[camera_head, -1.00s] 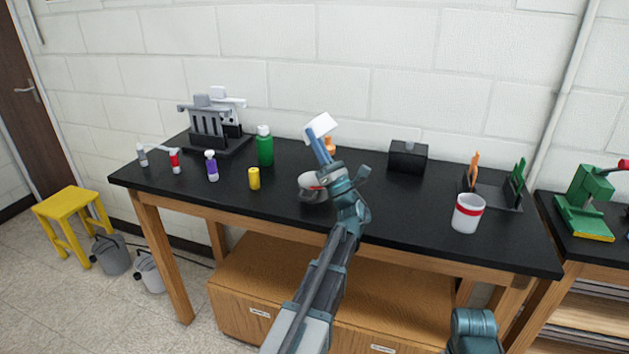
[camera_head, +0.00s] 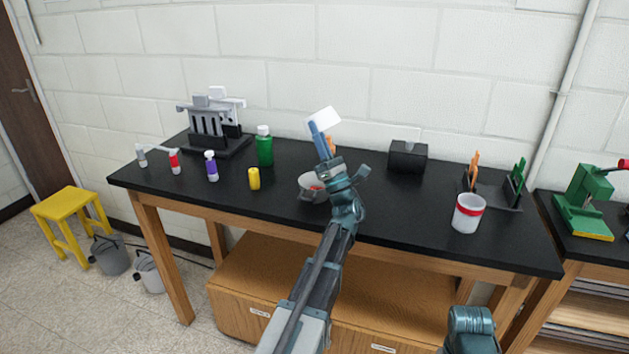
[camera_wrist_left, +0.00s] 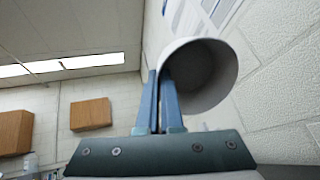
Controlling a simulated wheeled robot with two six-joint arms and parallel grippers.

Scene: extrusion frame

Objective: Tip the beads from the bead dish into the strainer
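The bead dish (camera_head: 323,120) is white and sits at the tip of my left gripper (camera_head: 320,138), tilted well over above the bench. In the left wrist view, the fingers (camera_wrist_left: 160,100) are shut on the wall of the dish (camera_wrist_left: 205,75). Its open mouth faces the camera, and no beads show in the part of its inside that I see. The strainer (camera_head: 308,194) is a grey bowl on the bench, below and left of the dish, partly hidden by my left wrist. Some red shows inside it, apparently beads. My right gripper is out of view.
A yellow container (camera_head: 254,179), a green bottle (camera_head: 265,148) and a purple bottle (camera_head: 211,168) stand left of the strainer. A black box (camera_head: 408,157) stands behind right, and a white mug with a red band (camera_head: 468,214) at front right. The bench between strainer and mug is clear.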

